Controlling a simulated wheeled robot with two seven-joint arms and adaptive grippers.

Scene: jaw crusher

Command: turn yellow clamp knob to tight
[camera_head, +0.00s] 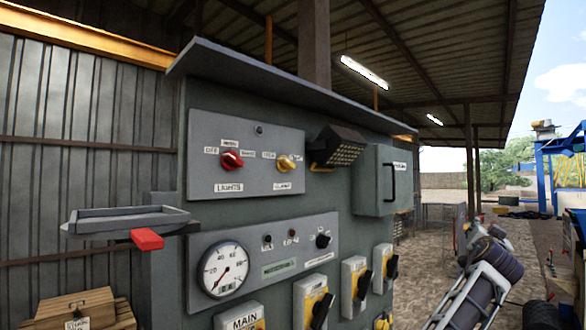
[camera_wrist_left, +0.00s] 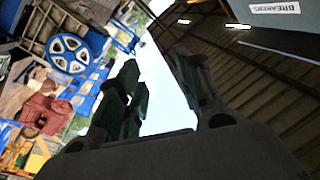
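The yellow clamp knob (camera_head: 286,163) is on the upper grey panel (camera_head: 217,129) of the control cabinet. Small labels sit at its upper left and upper right, and another is below it. I cannot tell which label it points to. My left gripper (camera_head: 482,232) is at the right of the head view, beyond the cabinet's right side and well away from the knob. In the left wrist view its two fingers (camera_wrist_left: 163,95) stand apart with nothing between them. The knob is not in the left wrist view. My right gripper is not in view.
A red lights knob (camera_head: 231,160) sits left of the yellow one. A black lamp (camera_head: 338,146) and a grey breaker box (camera_head: 380,180) project to the right. A tray shelf (camera_head: 120,219) with a red end juts out left. A gauge (camera_head: 223,269) and several switches are below.

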